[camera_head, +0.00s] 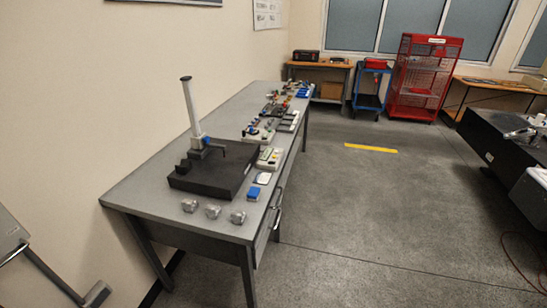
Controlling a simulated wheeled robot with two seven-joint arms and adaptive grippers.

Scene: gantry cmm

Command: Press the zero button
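I cannot make out a zero button; any button is too small to tell at this distance. A height-gauge-like stand (193,105) with a pale upright column and a dark arm stands on a black slab (213,174) on the long grey workbench (150,190). A small pale device (268,158) with coloured marks lies just right of the slab; its details are unclear. Neither of my grippers is in view.
Three grey metal parts (213,212) and a blue block (253,194) lie near the bench's front end. Several small items crowd its far part. A red cage cart (424,78) and blue trolley (371,85) stand at the back. The middle floor is clear.

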